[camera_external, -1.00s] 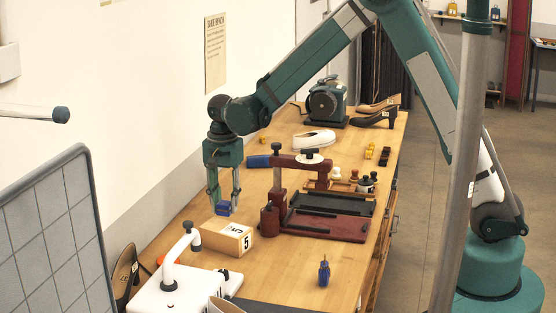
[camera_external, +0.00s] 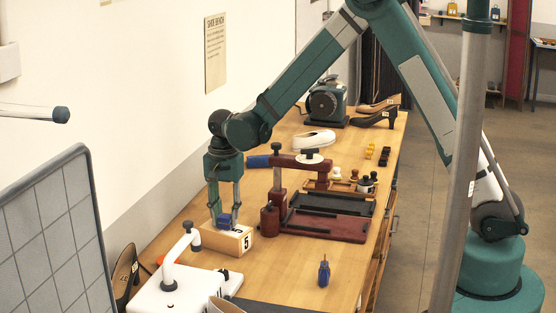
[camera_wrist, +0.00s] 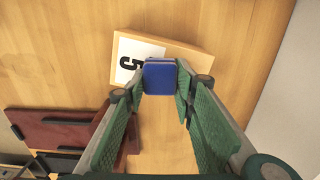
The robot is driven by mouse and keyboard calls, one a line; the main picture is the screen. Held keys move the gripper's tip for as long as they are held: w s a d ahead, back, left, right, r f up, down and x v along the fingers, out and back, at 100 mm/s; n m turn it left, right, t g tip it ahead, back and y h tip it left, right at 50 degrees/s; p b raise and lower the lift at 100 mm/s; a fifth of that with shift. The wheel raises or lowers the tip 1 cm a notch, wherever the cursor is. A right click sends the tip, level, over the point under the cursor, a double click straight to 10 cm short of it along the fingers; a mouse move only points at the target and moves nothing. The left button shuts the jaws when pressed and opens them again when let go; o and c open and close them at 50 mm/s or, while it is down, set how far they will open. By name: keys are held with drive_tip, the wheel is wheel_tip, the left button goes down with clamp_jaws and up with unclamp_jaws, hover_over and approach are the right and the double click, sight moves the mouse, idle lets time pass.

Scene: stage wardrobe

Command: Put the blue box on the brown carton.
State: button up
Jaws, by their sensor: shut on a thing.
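The blue box (camera_external: 225,219) is held between the fingertips of my gripper (camera_external: 225,223), which points down. In the wrist view the blue box (camera_wrist: 160,77) sits between the two green fingers of my gripper (camera_wrist: 160,85). The brown carton (camera_external: 229,239) is a light wooden-coloured block with a white label and a black 5, lying on the bench. The box shows at the carton's top in the outside view and overlaps the carton (camera_wrist: 190,60) in the wrist view. I cannot tell whether the box touches it.
A dark red press (camera_external: 325,227) stands just right of the carton. A white machine with a raised arm (camera_external: 172,262) stands in front to the left. A small blue object (camera_external: 323,273) stands on the bench at the right front. Bare bench lies between them.

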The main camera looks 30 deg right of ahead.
sight(227, 214)
drive_tip(key=shift+f, duration=0.1)
drive_tip(key=o, duration=0.9)
wheel_tip(227, 214, up, 12)
drive_tip(key=shift+r, duration=0.15)
idle(0.6)
idle(0.5)
drive_tip(key=shift+d, duration=0.1)
